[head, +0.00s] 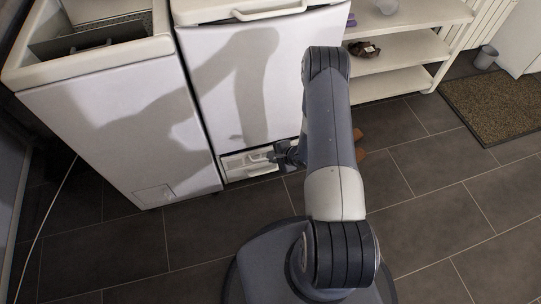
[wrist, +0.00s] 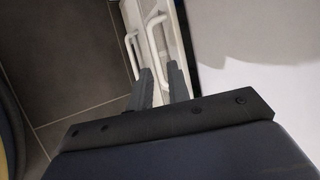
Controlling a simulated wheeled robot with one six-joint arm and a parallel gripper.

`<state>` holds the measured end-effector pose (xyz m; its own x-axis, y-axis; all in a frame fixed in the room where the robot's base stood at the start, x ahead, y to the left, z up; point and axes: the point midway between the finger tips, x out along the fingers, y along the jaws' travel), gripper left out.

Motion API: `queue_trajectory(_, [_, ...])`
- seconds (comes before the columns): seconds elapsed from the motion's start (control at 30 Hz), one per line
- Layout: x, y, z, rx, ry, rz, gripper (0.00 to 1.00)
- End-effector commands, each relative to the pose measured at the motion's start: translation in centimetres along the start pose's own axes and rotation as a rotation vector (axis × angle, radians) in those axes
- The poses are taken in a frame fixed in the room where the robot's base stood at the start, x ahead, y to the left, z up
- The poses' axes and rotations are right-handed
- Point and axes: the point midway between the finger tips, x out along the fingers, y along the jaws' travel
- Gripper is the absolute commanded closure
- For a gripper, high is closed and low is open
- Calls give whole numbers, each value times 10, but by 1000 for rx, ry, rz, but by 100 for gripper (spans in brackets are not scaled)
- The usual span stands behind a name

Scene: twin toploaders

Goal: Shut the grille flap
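The grille flap (head: 238,171) is a white panel with raised bars low on the front of the right toploader (head: 215,75). A dark gap shows along its upper edge; how far it stands open is hard to tell. In the wrist view, the white flap (wrist: 176,32) carries a white bar handle (wrist: 153,40), with a second white bar (wrist: 131,50) to its left. My gripper (head: 270,156) is at the flap's right part. In the wrist view, my gripper (wrist: 160,68) has its fingers apart, with the handle's lower end between or just behind them. Contact is unclear.
The left toploader (head: 110,120) stands close beside, its lid open and its own lower flap (head: 153,194) flush. A white shelf (head: 390,83) stands at right, with a brown mat (head: 500,105) and a grey bin (head: 485,57) beyond.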

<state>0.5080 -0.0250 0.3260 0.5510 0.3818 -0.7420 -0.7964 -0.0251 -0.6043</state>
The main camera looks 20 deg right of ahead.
Motion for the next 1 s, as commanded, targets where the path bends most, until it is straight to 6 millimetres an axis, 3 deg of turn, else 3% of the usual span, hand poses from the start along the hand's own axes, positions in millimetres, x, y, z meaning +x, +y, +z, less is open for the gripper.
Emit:
queue_trajectory(0.3, [-21,-5,0,1,1,0,82])
queue_trajectory(0.83, [-23,-4,0,1,0,0,82])
queue_trajectory(1.0, [-42,-6,-1,2,3,-1,82])
